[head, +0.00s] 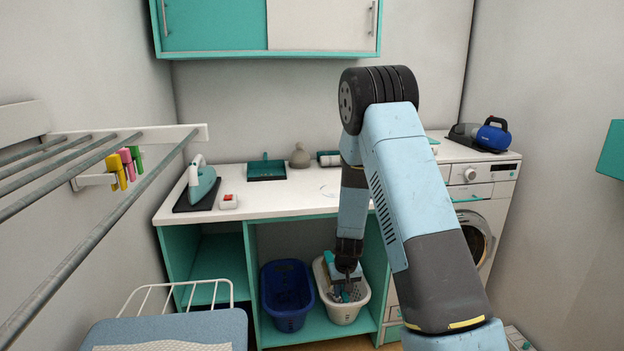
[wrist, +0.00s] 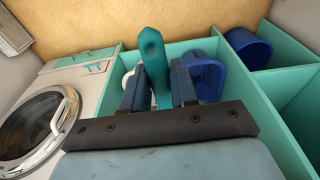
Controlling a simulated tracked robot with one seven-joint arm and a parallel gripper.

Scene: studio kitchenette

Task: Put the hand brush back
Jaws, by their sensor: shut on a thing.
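The hand brush (wrist: 153,60) shows in the wrist view as a teal piece held between the two dark fingers of my gripper (wrist: 158,82). My gripper is shut on it. In the head view my gripper (head: 347,285) hangs low, in line with the white basket (head: 343,314) in the counter's open shelf. I cannot tell there whether it is inside the basket or in front of it. The brush cannot be made out clearly in the head view. A teal dustpan (head: 266,171) lies on the counter at the back.
A blue basket (head: 288,318) stands left of the white one. The counter (head: 270,205) carries an iron (head: 201,178), a small red and white box (head: 228,202) and a grey-brown object (head: 299,157). A washing machine (head: 474,200) stands at right, a drying rack (head: 100,190) at left.

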